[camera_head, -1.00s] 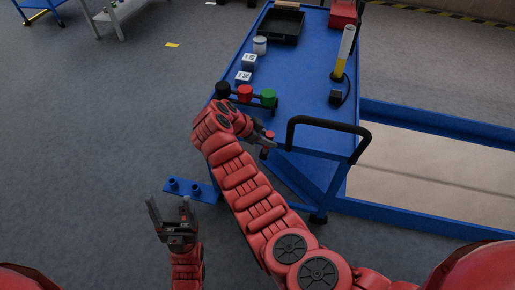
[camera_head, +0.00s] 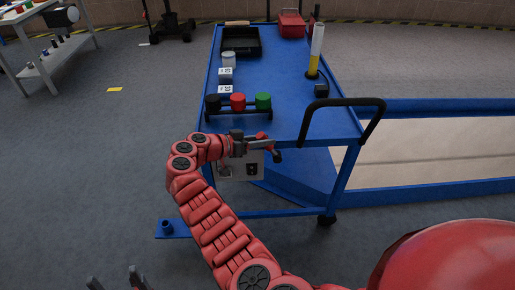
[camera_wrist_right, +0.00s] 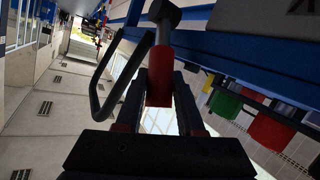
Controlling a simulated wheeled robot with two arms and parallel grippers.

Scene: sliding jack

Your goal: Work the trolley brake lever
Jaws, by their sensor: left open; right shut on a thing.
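The blue trolley (camera_head: 285,75) stands ahead of me with its black push handle (camera_head: 342,101) at the near end. The brake lever is at the trolley's near edge; its red grip (camera_wrist_right: 159,78) and dark round end (camera_wrist_right: 165,13) show in the right wrist view. My right gripper (camera_wrist_right: 160,92) is shut on the red grip. In the head view my right gripper (camera_head: 262,147) is beside the near edge, left of the handle, and partly hides the lever. My left gripper (camera_head: 115,281) is open and empty at the bottom left, away from the trolley, mostly cut off.
Black, red and green knobs (camera_head: 238,102) stand in a row near the lever. Marked blocks, a white jar (camera_head: 229,59), a black tray (camera_head: 240,41), a yellow-and-white cylinder (camera_head: 316,50) and a red box (camera_head: 290,24) sit on the trolley. A blue frame lies right; floor left is open.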

